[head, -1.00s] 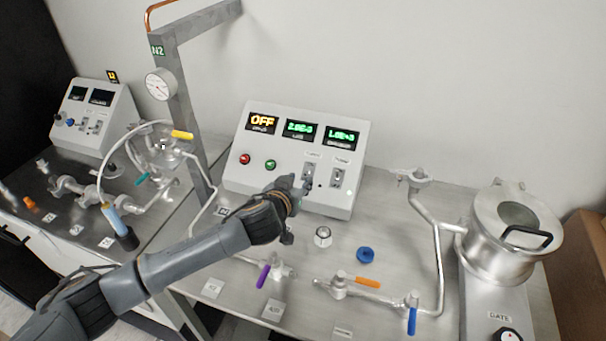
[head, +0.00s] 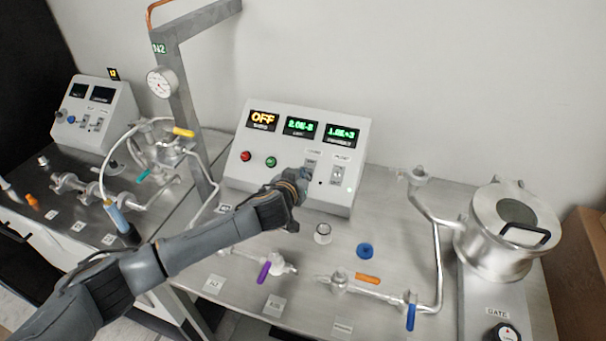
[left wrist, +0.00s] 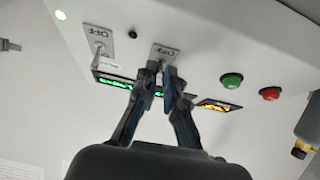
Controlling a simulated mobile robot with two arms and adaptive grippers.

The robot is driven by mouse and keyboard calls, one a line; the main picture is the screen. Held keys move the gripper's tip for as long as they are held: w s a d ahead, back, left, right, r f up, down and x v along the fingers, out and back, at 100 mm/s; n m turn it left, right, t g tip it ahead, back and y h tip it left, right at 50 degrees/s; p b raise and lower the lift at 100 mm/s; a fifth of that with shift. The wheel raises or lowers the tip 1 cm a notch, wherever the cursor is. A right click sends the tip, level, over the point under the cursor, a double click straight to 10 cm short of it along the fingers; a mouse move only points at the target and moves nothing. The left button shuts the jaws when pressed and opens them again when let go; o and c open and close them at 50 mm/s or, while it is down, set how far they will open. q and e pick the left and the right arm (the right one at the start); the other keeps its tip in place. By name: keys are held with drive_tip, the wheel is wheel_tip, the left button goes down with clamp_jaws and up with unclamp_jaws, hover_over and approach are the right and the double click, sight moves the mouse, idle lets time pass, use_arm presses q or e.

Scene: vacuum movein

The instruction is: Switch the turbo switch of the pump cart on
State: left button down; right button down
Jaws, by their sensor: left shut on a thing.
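A sloped white control box (head: 240,178) stands at the back of the steel cart. Its left display (head: 262,119) reads OFF in amber. Two toggle switches sit low on its face, on plates marked OFF in the left wrist view. My left gripper (head: 304,176) is at the left switch in the head view, and its fingertips (left wrist: 160,75) are closed around that switch's lever. The lever is mostly hidden by the fingers. The other switch (head: 338,175) stands free beside it and also shows in the left wrist view (left wrist: 99,42). The small switch labels are too blurred to read.
A red button (head: 246,156) and a green button (head: 271,162) sit left of the switches. A nut (head: 322,233), a blue ring (head: 365,251) and piping with coloured valve handles lie in front. A metal chamber (head: 508,232) stands at right, a gauge post (head: 185,110) at left.

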use_arm(q)
drive_tip(key=shift+r, duration=0.15)
drive_tip(key=g+p, duration=0.1)
drive_tip(key=p, duration=0.2)
drive_tip(key=r+g+y+p, duration=0.1)
drive_tip(key=p, duration=0.2)
drive_tip(key=w+r+g+p, duration=0.1)
drive_tip(key=g+p, duration=0.1)
drive_tip(key=p, duration=0.1)
drive_tip(key=shift+w+d+p, duration=0.1)
drive_tip(key=shift+d+p, duration=0.2)
drive_tip(key=shift+w+g+y, duration=0.15)
drive_tip(key=shift+g+y, duration=0.15)
drive_tip(key=shift+g, duration=0.2)
drive_tip(key=shift+w+d+g, duration=0.1)
drive_tip(key=shift+w+g, duration=0.05)
drive_tip(key=shift+g, duration=0.25)
drive_tip(key=g+b, duration=0.1)
drive_tip(key=b, duration=0.2)
drive_tip(key=w+g+y+b, duration=0.1)
drive_tip(key=g+b, duration=0.1)
drive_tip(key=b, duration=0.2)
drive_tip(key=shift+d, duration=0.15)
drive_tip(key=shift+w+r+g+y+b, duration=0.15)
drive_tip(key=shift+r+g+y+b, duration=0.2)
drive_tip(key=shift+b, duration=0.9)
drive_tip(key=shift+f, duration=0.1)
